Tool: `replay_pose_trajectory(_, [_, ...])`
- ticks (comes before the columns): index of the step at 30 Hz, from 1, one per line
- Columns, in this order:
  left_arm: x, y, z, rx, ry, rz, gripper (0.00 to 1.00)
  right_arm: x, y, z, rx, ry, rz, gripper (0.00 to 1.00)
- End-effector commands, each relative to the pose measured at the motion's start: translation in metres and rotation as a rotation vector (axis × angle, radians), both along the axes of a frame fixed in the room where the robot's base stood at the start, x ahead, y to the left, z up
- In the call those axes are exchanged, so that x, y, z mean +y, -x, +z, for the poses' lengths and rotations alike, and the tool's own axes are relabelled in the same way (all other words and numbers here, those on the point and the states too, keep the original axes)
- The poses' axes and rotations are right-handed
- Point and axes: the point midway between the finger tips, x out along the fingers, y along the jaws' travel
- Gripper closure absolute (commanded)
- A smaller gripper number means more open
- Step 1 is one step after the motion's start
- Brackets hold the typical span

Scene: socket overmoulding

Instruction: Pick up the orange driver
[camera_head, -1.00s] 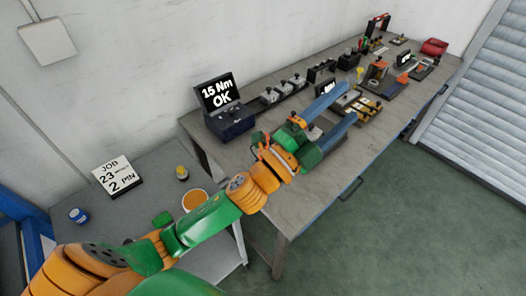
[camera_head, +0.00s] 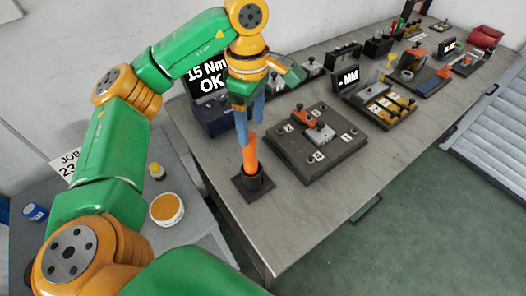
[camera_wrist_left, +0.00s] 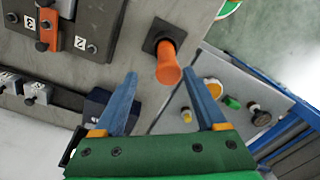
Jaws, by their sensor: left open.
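The orange driver (camera_head: 249,154) stands upright in a dark square-based holder (camera_head: 254,184) near the left front corner of the workbench. Its lower part is hidden inside the holder. My left gripper (camera_head: 249,125) points down just above the driver, with its blue fingers spread around or just behind the top of the handle. In the left wrist view the orange handle (camera_wrist_left: 168,62) shows between and beyond the open fingertips (camera_wrist_left: 164,80). I see no contact with the fingers. My right gripper is not in view.
A dark fixture plate (camera_head: 316,158) with numbered corners and a small orange clamp lies right of the holder. The torque display box (camera_head: 210,86) reading "15 Nm OK" stands behind. A lower side table (camera_head: 190,215) holds a round orange-topped tub (camera_head: 167,209).

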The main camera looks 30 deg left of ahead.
Motion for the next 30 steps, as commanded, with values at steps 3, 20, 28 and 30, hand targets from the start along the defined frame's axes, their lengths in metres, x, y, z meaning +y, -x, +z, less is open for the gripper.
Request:
replay_pose_trajectory(3, [0.000, 0.001, -0.018, 0.006, -0.001, 0.000, 0.27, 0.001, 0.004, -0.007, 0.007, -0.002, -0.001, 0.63])
replay_pose_trajectory(20, [0.001, 0.000, -0.068, 0.002, 0.001, -0.001, 0.37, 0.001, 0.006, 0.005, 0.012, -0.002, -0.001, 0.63])
replay_pose_trajectory(28, [0.001, -0.001, -0.068, 0.002, 0.002, -0.001, 1.00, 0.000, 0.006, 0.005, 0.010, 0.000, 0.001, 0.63])
replay_pose_trajectory(30, [0.001, -0.001, -0.068, 0.002, 0.002, -0.001, 1.00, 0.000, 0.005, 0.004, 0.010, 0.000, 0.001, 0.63])
